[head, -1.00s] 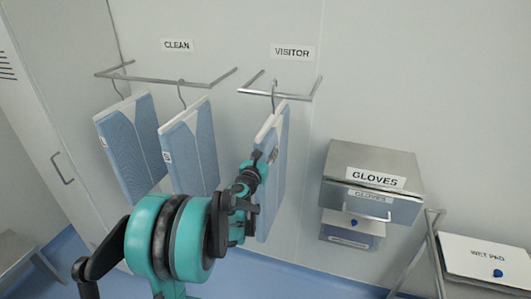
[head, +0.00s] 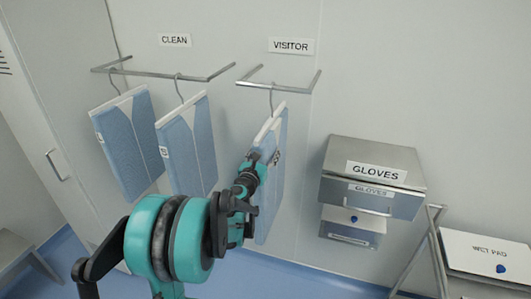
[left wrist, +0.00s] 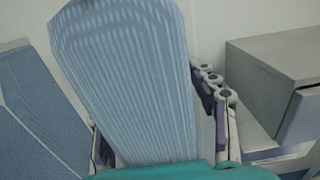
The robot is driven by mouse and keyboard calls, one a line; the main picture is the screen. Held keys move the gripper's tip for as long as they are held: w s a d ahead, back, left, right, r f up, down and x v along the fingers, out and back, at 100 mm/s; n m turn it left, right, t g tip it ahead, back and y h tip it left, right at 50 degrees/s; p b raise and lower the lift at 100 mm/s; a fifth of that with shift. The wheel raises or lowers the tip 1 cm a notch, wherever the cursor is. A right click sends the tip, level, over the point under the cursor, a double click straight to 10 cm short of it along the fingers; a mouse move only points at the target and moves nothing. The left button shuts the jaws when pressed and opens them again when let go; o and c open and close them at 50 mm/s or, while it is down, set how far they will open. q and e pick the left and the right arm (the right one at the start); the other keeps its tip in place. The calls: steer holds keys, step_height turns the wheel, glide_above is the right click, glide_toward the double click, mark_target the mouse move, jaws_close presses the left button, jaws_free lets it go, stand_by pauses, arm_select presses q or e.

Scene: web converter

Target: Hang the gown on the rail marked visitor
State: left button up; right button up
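The blue gown with a white edge (head: 270,185) hangs upright and nearly edge-on below the rail marked visitor (head: 300,91). Its hook meets the front bar of that rail; I cannot tell whether the bar bears its weight. My left gripper (head: 268,160) is at the gown's side, with its fingers around it. In the left wrist view the gown (left wrist: 125,80) fills the space between the two fingers (left wrist: 160,145), which appear shut on it. My right gripper is in neither view.
Two similar gowns (head: 125,145) (head: 190,150) hang on the clean rail (head: 150,74) to the left. A bench (head: 15,245) stands at far left.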

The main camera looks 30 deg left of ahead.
arm_select(q)
steer(key=v, duration=1.2)
steer(key=shift+s+f, duration=0.1)
steer(key=shift+f, duration=0.1)
